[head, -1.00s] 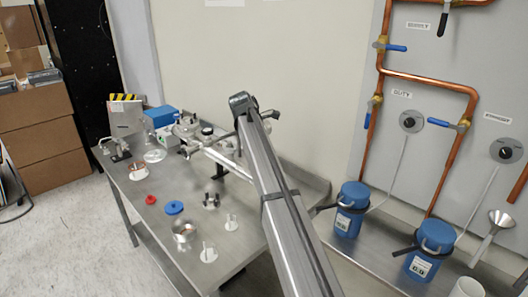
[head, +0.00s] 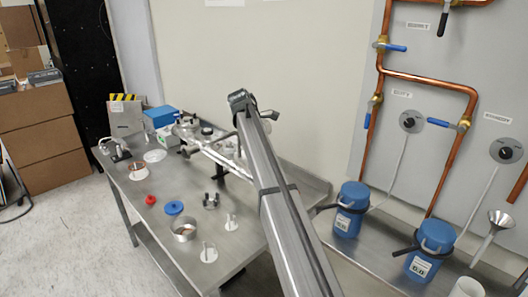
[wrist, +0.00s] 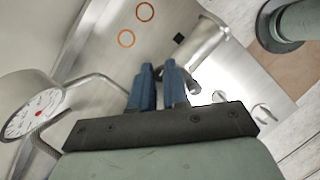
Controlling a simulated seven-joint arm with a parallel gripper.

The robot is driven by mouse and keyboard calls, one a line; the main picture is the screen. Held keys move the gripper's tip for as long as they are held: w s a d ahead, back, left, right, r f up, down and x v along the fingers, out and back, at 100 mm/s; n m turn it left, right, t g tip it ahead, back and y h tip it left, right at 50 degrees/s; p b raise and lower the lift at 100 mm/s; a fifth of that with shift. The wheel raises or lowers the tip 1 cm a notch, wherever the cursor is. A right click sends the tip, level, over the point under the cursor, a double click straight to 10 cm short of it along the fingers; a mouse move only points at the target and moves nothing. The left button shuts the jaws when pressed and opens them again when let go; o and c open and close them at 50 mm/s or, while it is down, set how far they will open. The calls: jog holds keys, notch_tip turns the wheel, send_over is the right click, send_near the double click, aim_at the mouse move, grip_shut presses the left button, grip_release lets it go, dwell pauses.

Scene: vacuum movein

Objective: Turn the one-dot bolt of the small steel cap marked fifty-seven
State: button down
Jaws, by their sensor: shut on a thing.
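In the wrist view my gripper (wrist: 159,70) has two blue fingers close together, their tips beside a short steel cylinder with a rounded end (wrist: 205,40). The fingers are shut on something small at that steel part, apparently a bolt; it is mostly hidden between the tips. A small dark-ended steel piece (wrist: 193,87) shows just right of the fingers. No dot mark and no number fifty-seven can be read. In the head view the arm reaches to the steel vacuum fittings (head: 190,127) at the back of the bench; the fingers cannot be made out there.
A white dial gauge (wrist: 37,112) and a bent steel tube lie left in the wrist view. On the bench (head: 150,215) stand a red knob (head: 150,200), a blue cap (head: 174,208) and a steel ring (head: 184,231). Blue canisters (head: 350,208) stand right.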

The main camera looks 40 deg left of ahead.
jog(key=shift+m, duration=0.6)
jog(key=c, duration=1.4)
grip_release()
jog(key=v, duration=1.2)
jog(key=shift+a, duration=0.15)
jog(key=shift+w, duration=0.15)
